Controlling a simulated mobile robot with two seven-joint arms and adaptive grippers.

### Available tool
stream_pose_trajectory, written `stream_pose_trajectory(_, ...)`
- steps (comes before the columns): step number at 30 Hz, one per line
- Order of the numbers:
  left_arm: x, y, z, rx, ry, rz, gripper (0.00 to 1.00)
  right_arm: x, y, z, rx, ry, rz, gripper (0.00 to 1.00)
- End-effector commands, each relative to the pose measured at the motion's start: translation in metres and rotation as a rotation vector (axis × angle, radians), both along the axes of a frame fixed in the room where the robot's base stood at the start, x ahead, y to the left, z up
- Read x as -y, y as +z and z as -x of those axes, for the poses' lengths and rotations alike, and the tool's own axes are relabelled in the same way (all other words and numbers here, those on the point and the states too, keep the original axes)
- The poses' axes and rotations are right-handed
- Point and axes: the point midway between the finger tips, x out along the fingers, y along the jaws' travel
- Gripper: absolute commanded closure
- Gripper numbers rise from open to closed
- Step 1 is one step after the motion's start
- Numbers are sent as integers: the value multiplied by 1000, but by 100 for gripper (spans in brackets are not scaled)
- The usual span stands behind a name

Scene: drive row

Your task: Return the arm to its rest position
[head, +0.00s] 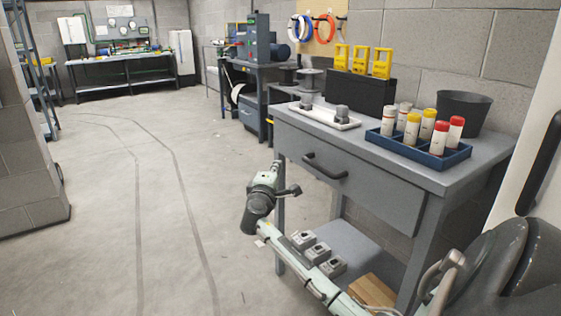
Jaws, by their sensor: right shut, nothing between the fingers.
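My right arm (318,277) reaches up from the bottom right, in front of the workbench, and bends at a dark joint near the drawer's left side. My right gripper (292,190) shows small at its upper end. It is shut and empty, left of and below the drawer handle, and appears clear of the bench. Its fingertips are too small to make out in detail. My left gripper is not in view.
The grey workbench (425,172) has a drawer handle (323,168) jutting out. On it are a blue tray (424,153) with several capped tubes, a dark bin (462,112) and a white tray (320,117). Grey blocks (317,252) sit on the lower shelf. Floor at left is clear.

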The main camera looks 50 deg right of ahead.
Motion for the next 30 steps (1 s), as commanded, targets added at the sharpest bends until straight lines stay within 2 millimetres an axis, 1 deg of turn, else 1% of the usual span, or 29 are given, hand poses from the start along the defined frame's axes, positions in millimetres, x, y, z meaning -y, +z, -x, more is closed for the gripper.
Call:
stream_pose_trajectory(1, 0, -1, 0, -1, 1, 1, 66, -6, -1, 3, 0, 1, -1, 100)
stream_pose_trajectory(4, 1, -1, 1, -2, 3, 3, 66, -11, -1, 7, -1, 0, -1, 100)
stream_pose_trajectory(13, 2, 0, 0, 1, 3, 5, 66, -14, -1, 9, -1, 1, -4, 100)
stream_pose_trajectory(14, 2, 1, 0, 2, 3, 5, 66, -15, -4, 9, -2, 2, -9, 100)
stream_pose_trajectory(16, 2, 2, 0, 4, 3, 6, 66, -20, -17, 13, -8, 11, -43, 100)
stream_pose_trajectory(17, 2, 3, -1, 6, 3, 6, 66, -24, -26, 16, -11, 16, -69, 100)
stream_pose_trajectory(20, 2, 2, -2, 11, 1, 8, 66, -45, -72, 33, -31, 37, -203, 100)
stream_pose_trajectory(21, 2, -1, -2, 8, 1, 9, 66, -57, -95, 44, -41, 45, -274, 100)
stream_pose_trajectory(23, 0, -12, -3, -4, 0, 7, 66, -77, -132, 63, -60, 51, -394, 100)
stream_pose_trajectory(24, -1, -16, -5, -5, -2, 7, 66, -92, -155, 77, -73, 53, -474, 100)
stream_pose_trajectory(26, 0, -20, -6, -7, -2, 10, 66, -116, -187, 101, -96, 48, -594, 100)
stream_pose_trajectory(27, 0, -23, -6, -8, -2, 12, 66, -132, -207, 117, -111, 42, -672, 100)
stream_pose_trajectory(29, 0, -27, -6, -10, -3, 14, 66, -158, -234, 144, -137, 25, -793, 100)
stream_pose_trajectory(30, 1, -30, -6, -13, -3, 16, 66, -176, -251, 163, -156, 11, -872, 100)
